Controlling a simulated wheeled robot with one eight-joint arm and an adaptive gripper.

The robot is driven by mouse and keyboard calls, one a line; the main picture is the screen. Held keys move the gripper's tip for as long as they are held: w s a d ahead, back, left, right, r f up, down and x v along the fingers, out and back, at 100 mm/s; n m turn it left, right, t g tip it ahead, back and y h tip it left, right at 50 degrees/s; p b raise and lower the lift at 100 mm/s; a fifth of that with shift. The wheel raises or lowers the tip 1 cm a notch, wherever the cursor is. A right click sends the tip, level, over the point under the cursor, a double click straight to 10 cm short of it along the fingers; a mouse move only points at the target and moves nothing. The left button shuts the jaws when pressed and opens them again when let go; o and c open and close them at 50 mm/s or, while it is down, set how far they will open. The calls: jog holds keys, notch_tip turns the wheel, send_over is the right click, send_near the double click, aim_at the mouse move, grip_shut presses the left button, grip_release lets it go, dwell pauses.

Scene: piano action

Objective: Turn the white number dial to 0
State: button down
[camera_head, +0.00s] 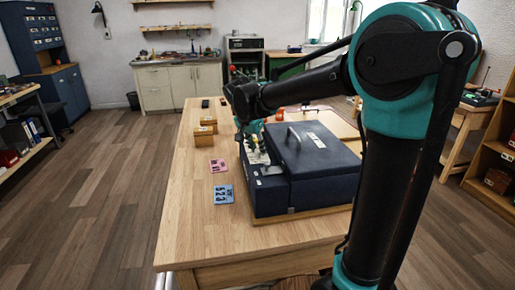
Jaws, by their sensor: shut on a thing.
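A dark blue box (310,163) with a lid and a grey handle stands on the wooden table. On its left side is a narrow panel with small pale parts (257,157), too small to read. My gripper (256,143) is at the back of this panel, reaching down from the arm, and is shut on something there. It looks to be the white number dial, but the dial and its figures cannot be made out, being small and partly hidden by the gripper.
A blue number card (224,194) and a pink card (218,166) lie left of the box. Small wooden blocks (203,135) and dark items (205,104) stand further back. The table's left front (195,225) is clear. A wooden shelf (492,170) stands at the right.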

jog(key=c, duration=1.2)
grip_release()
jog(key=v, duration=1.2)
jog(key=shift+s, duration=0.1)
